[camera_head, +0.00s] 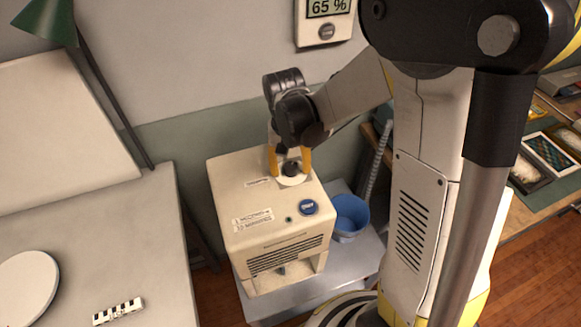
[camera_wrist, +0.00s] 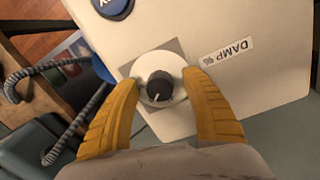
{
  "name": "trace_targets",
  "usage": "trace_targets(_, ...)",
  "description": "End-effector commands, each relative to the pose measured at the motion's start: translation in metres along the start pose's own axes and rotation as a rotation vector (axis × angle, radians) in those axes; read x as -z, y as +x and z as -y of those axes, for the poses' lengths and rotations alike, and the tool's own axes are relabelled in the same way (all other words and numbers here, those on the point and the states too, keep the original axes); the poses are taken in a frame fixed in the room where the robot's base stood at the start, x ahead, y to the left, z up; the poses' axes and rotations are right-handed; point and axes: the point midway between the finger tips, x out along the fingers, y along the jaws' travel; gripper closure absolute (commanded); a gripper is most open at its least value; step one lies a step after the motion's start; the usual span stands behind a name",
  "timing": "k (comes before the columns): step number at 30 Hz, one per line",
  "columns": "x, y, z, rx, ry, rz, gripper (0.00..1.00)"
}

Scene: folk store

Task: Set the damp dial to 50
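The damp dial is a dark knob (camera_wrist: 160,86) on a pale round disc, with a white pointer line toward the bottom of the wrist view. It sits on top of a cream box-shaped machine (camera_head: 250,200), beside a "DAMP %" label (camera_wrist: 229,52). In the head view the dial (camera_head: 291,169) is partly covered by my gripper (camera_head: 290,160). In the wrist view my gripper's (camera_wrist: 160,100) yellow fingers stand apart on both sides of the dial, with gaps to the knob. The scale marks are too small to read.
A blue button (camera_head: 308,207) and printed labels are on the machine's top. A wall display (camera_head: 327,8) reads 65 %. A blue bucket (camera_head: 350,216) and a grey hose (camera_head: 375,165) are to the right. A pale table (camera_head: 150,240) stands left.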

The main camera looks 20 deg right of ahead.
Motion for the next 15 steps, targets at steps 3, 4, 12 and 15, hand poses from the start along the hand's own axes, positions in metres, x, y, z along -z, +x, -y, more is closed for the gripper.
trace_targets(3,0.0,-0.002,0.0,0.0,0.0,0.0,0.45)
trace_targets(4,0.0,-0.004,0.0,0.0,0.0,0.0,0.45)
trace_targets(12,0.0,-0.051,0.0,0.0,0.0,0.0,0.45)
trace_targets(15,0.0,-0.074,0.0,0.0,-0.001,0.0,0.45)
